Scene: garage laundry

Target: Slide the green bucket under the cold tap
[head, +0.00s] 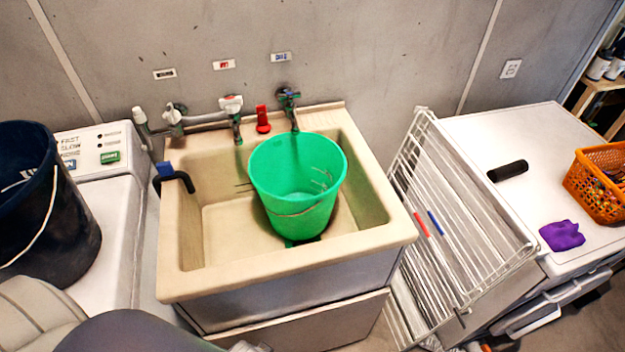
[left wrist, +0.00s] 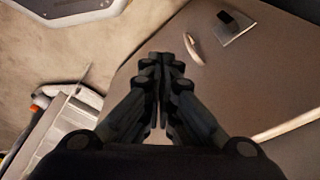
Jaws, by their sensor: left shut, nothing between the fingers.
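The green bucket (head: 298,180) stands upright inside the beige sink (head: 195,255), right of its middle, with its handle hanging down the front. The tap with a blue handle (head: 288,96), below a blue label (head: 281,57), has its spout at the bucket's back rim. I cannot tell whether the spout's end is over the opening. Another tap (head: 232,104), below a red label (head: 224,65), has its spout left of the bucket. My left gripper (left wrist: 160,60) is shut and empty in the left wrist view, away from the bucket. My right gripper is not in view.
A black hose end (head: 178,180) hangs over the sink's left rim. A dark bucket (head: 45,205) stands on the washer at left. A wire rack (head: 455,215) leans right of the sink. A purple cloth (head: 562,236) and orange basket (head: 600,185) lie on the right-hand white top.

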